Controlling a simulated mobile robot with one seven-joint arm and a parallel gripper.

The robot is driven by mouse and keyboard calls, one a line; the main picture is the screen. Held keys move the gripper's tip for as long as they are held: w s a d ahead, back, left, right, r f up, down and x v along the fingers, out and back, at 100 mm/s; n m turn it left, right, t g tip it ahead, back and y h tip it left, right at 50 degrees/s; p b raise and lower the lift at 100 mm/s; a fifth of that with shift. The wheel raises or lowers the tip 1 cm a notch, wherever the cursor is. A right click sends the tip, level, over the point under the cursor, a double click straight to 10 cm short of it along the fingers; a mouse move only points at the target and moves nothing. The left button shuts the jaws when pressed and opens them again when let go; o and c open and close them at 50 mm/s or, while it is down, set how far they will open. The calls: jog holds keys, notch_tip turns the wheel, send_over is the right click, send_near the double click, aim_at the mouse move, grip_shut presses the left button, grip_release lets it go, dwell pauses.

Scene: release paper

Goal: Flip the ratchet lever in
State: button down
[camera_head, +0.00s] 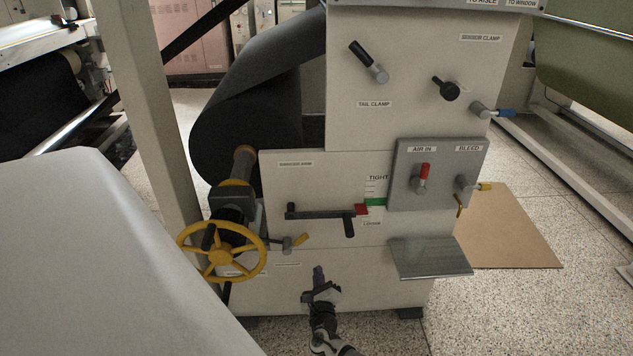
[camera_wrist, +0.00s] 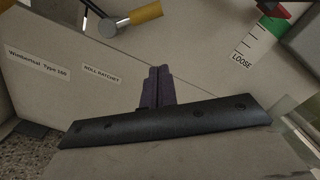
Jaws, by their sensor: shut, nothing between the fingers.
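The ratchet lever is a small grey pivot with a yellow handle (camera_head: 301,239), on the white machine panel right of the yellow handwheel. Its handle points to the right and slightly up. In the wrist view the lever's yellow handle (camera_wrist: 141,17) shows at the top, with the grey round pivot (camera_wrist: 108,28) left of it. A label reading "ROLL RATCHET" (camera_wrist: 101,74) is below the lever. My gripper (camera_head: 318,269) is below and a little right of the lever, apart from it. Its purple fingers (camera_wrist: 159,72) are shut and empty.
The yellow handwheel (camera_head: 221,251) is close on the left. A dark horizontal arm (camera_head: 318,213) with a hanging grip is above the lever. A grey shelf (camera_head: 430,258) juts out at the right. The lower panel around my gripper is clear.

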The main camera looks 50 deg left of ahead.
jog(key=shift+v, duration=1.65)
